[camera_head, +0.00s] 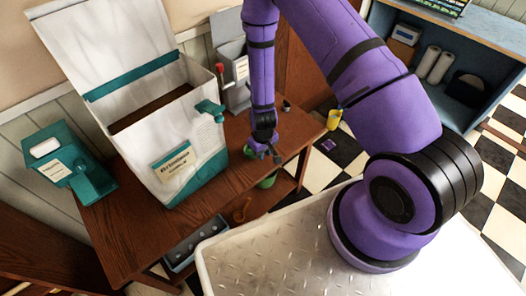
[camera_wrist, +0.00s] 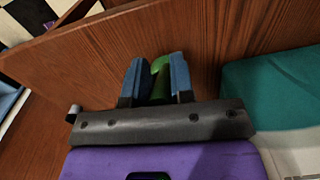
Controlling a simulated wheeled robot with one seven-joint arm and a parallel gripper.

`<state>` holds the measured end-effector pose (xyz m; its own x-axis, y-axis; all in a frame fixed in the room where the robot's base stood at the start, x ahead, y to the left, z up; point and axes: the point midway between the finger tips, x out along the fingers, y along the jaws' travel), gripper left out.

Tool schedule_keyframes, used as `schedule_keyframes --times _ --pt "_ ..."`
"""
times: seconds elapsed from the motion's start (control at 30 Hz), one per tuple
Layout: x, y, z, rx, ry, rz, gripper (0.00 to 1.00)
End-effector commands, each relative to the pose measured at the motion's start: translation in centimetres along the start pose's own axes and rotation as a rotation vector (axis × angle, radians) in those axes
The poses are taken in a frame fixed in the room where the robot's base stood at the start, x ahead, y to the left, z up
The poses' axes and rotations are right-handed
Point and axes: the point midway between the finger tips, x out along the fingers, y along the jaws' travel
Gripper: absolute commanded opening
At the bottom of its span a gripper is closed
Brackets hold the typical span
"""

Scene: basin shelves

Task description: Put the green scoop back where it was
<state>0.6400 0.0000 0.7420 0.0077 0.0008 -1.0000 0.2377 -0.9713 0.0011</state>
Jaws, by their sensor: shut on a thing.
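My gripper (camera_wrist: 160,68) is shut on the green scoop (camera_wrist: 159,82), which shows as a green piece between its two blue fingers in the wrist view. The rest of the scoop is hidden there by the fingers and the gripper body. In the head view my gripper (camera_head: 268,154) points down at the right front part of the brown table (camera_head: 128,228), to the right of a large white and teal box (camera_head: 145,125) with its lid raised.
A teal dispenser (camera_head: 68,165) stands left of the box. A grey holder (camera_head: 233,75) with a red-topped item stands behind. A green round thing (camera_head: 267,181) shows below the table edge. A grey tray (camera_head: 195,243) sits low in front. A blue shelf (camera_head: 470,50) is at right.

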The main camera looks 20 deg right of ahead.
Motion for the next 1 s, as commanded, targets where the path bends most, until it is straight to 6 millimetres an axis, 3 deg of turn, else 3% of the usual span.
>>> schedule_keyframes --times 0.37,0.4,0.5,0.7,0.83,1.0 --pt "0.69 0.00 0.04 0.000 -0.001 0.000 0.00" --pt "0.69 -0.01 0.03 0.000 -0.001 0.000 0.27" --pt "0.67 0.00 0.03 0.000 -0.001 0.000 0.50" --pt "0.66 0.00 0.02 0.000 -0.001 0.000 0.52" --pt "0.66 0.00 0.02 0.000 -0.001 0.000 0.78" --pt "0.66 0.00 0.02 0.000 -0.001 0.000 0.78"
